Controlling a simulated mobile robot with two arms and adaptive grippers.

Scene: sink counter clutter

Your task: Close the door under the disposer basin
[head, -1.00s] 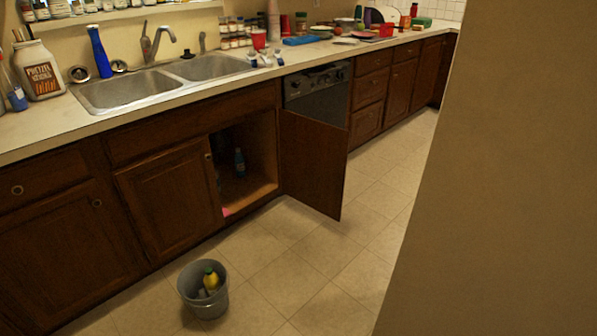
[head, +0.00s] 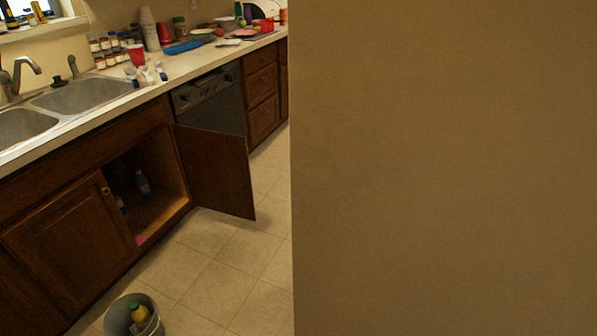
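The open cabinet door (head: 215,172) is dark brown wood and swings out to the right of its opening, in front of the dishwasher. The open cabinet (head: 160,205) under the sink holds a small blue bottle (head: 142,181) and another item partly hidden by the frame. Above it is the double sink; its right basin (head: 85,95) shows whole and its left basin (head: 22,126) is cut by the picture edge. Which basin has the disposer cannot be told. Neither of my grippers is in view.
A plain beige wall (head: 445,170) fills the right half. Floor (head: 215,268) between the door, bucket and wall is clear.

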